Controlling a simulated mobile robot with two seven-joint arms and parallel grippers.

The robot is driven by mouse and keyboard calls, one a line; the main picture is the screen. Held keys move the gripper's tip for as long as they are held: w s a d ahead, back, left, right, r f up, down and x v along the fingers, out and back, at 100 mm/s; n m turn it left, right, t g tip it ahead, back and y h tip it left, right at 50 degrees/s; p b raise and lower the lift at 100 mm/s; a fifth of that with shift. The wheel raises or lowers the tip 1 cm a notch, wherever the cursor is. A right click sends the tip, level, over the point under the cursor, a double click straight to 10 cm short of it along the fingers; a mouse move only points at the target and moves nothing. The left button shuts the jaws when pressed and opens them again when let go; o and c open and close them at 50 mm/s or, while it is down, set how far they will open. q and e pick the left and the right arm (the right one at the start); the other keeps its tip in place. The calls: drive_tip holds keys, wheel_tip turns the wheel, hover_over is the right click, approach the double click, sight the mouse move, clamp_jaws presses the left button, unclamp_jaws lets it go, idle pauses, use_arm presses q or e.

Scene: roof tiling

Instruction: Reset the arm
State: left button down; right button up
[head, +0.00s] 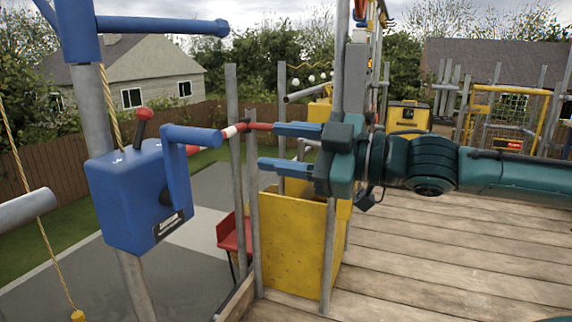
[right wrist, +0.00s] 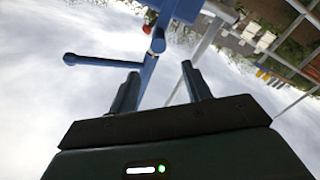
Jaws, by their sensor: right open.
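My right arm reaches in from the right edge of the head view. Its gripper (head: 268,146) is open, with two blue fingers apart and pointing left. Nothing is between the fingers in the head view. In the right wrist view the open gripper (right wrist: 160,70) shows both fingers apart, with a blue bar and sky beyond them. My left gripper does not show in either view.
A blue winch box (head: 138,195) with a red-knobbed lever and a crank hangs on a grey pole at left. Grey scaffold poles (head: 234,150) and a yellow bin (head: 292,245) stand near my right gripper. The wooden deck (head: 430,260) at right is mostly clear.

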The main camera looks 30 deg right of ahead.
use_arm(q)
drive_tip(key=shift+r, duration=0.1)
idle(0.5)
use_arm(e)
drive_tip(key=s+a+f+m, duration=0.1)
drive_tip(key=a+f+m, duration=0.15)
drive_tip(key=f, duration=0.95)
drive_tip(key=s+a+f+m, duration=0.15)
drive_tip(key=a+f, duration=0.25)
drive_tip(key=f, duration=0.7)
drive_tip(key=s+a+f+m+h, duration=0.2)
drive_tip(key=s+f+m+h, duration=0.3)
drive_tip(key=f, duration=0.4)
drive_tip(key=s+a+f+m+h, duration=0.2)
drive_tip(key=s+f+m, duration=0.2)
drive_tip(key=s+f, duration=0.3)
use_arm(q)
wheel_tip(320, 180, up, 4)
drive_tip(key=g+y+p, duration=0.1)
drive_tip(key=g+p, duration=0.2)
drive_tip(key=p, duration=1.3)
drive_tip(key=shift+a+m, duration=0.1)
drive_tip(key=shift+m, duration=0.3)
use_arm(e)
drive_tip(key=r+g, duration=0.1)
drive_tip(key=r+n+g, duration=0.1)
drive_tip(key=w+r+g, duration=0.1)
drive_tip(key=shift+w+d+r+g+h, duration=0.1)
drive_tip(key=shift+d+r+g+h, duration=0.1)
drive_tip(key=shift+d+g+h, duration=0.15)
